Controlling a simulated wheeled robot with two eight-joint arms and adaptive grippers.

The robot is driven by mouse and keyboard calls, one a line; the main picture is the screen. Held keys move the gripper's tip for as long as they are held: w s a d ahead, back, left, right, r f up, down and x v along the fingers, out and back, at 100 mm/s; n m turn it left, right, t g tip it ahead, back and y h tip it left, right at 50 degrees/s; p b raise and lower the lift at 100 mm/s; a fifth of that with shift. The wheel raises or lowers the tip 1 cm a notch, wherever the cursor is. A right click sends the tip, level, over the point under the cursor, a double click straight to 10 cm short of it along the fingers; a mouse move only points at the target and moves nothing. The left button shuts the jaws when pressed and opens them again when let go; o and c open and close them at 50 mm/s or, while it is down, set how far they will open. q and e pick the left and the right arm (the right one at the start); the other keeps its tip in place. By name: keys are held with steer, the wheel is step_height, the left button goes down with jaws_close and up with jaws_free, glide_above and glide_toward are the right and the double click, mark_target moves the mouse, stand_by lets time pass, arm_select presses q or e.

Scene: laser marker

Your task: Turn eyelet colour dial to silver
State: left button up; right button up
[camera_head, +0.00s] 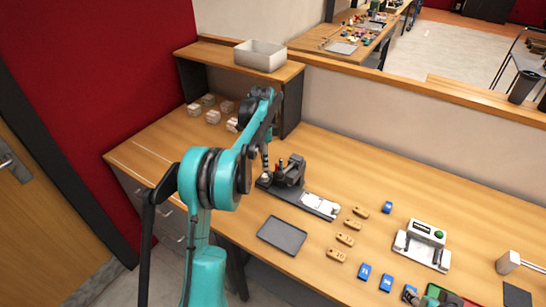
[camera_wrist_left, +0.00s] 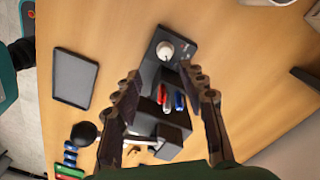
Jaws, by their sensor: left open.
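A round pale dial (camera_wrist_left: 166,50) sits on a dark panel at one end of a black machine (camera_wrist_left: 150,115). I take it as the eyelet colour dial; its setting is too small to read. The machine (camera_head: 291,172) also stands mid-table in the head view, with red and blue parts on it. My left gripper (camera_wrist_left: 160,74) is open and empty, its two fingers spread over the machine, with the dial beyond the fingertips. In the head view my left arm reaches over to the machine and the fingers are hard to make out.
A dark tray (camera_head: 282,236) lies in front of the machine. To the right are several tan pieces (camera_head: 345,239), blue blocks (camera_head: 364,271) and a white device with a green button (camera_head: 422,240). A shelf (camera_head: 222,58) with a pale bin (camera_head: 260,56) stands behind my left arm. The table's back right is mostly clear.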

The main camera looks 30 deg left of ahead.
mark_target(265, 176)
arm_select(q)
steer(key=shift+w+a+f, duration=0.25)
steer(key=shift+w+a, duration=0.1)
steer(key=shift+w, duration=0.15)
steer(key=shift+w+f, duration=0.1)
steer(key=shift+f, duration=0.2)
steer(key=f, duration=0.2)
steer(key=f+b, duration=0.1)
steer(key=f, duration=0.1)
steer(key=f+b, duration=0.1)
steer(key=f, duration=0.2)
steer(key=shift+s+d, duration=0.1)
steer(key=shift+s, duration=0.2)
jaws_close()
